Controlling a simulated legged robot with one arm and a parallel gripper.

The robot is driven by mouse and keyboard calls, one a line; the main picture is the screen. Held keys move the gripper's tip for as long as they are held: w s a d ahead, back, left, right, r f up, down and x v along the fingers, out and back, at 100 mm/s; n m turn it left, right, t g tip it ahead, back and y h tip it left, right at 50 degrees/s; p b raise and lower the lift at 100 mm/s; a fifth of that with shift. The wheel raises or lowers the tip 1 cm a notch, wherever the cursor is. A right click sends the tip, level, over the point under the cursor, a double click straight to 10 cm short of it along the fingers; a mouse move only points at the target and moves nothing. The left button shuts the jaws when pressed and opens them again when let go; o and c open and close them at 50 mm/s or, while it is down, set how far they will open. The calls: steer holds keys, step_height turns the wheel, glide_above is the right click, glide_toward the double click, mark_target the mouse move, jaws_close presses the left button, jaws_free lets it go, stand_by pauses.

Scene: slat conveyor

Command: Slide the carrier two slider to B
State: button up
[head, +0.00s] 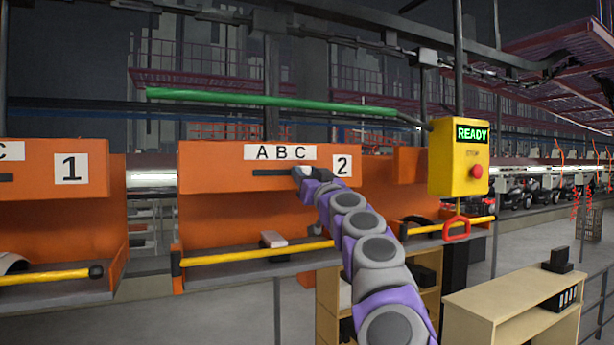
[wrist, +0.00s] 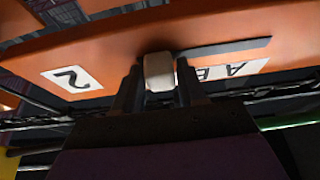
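Carrier two (head: 220,215) is an orange carrier with a white "2" label (head: 342,166) and a white "ABC" label (head: 280,153) on its upper panel. A dark slot (head: 272,173) runs below the letters. The slider is a pale block (wrist: 158,72) at the right, C end of the slot. My gripper (head: 304,172) is at this end, and its fingers (wrist: 160,85) lie close along both sides of the slider. The wrist view is upside down; A and B show there, C is hidden.
Carrier one (head: 50,168) hangs to the left. A yellow bar (head: 255,253) crosses carrier two's lower front. A yellow box (head: 458,157) reading READY, with a red button, hangs at right. A wooden shelf unit (head: 500,300) stands at lower right.

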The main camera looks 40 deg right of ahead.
mark_target(283, 169)
jaws_close()
steer(key=a+b, duration=0.1)
steer(key=a, duration=0.1)
steer(key=w+a+b, duration=0.1)
steer(key=a, duration=0.1)
steer(key=shift+f, duration=0.1)
steer(key=shift+w+a+b, duration=0.15)
steer(key=shift+a+b, duration=0.15)
steer(key=shift+a, duration=0.3)
steer(key=shift+o, duration=1.4)
jaws_free()
steer(key=shift+d, duration=0.1)
steer(key=shift+o, duration=0.4)
steer(key=shift+d, duration=0.15)
